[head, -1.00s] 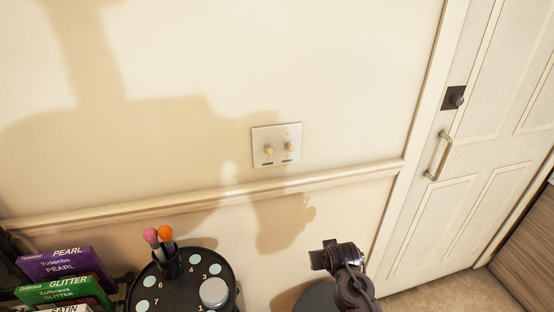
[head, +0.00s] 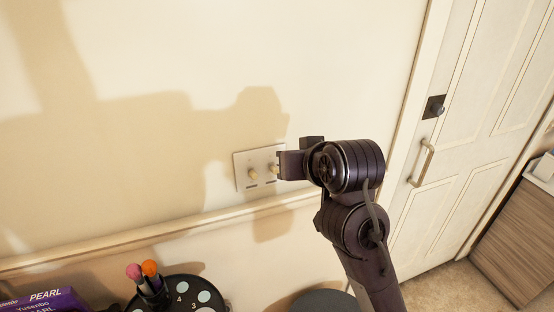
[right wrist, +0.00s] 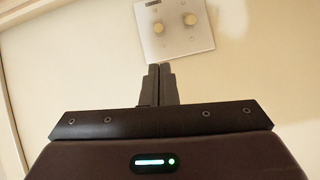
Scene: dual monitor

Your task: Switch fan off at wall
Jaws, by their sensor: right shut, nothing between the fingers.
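A white wall plate (head: 243,176) with two cream toggle switches is on the beige wall. The left switch (head: 252,174) shows clearly, and the right switch (head: 274,168) is right beside my gripper. My right gripper (head: 281,166) is shut and empty, held in front of the plate's right part. In the right wrist view the plate (right wrist: 174,42) is beyond the shut fingertips (right wrist: 160,68), which overlap its lower edge in the picture. Both knobs show there, the left (right wrist: 159,27) and the right (right wrist: 190,20). I cannot tell whether the fingers touch anything. My left gripper is not in view.
A wall rail (head: 130,243) runs below the plate. A black round organiser (head: 207,285) with pink and orange brushes and a purple box (head: 45,301) are at the lower left. A white door (head: 470,130) with a handle is at the right. The wall above is clear.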

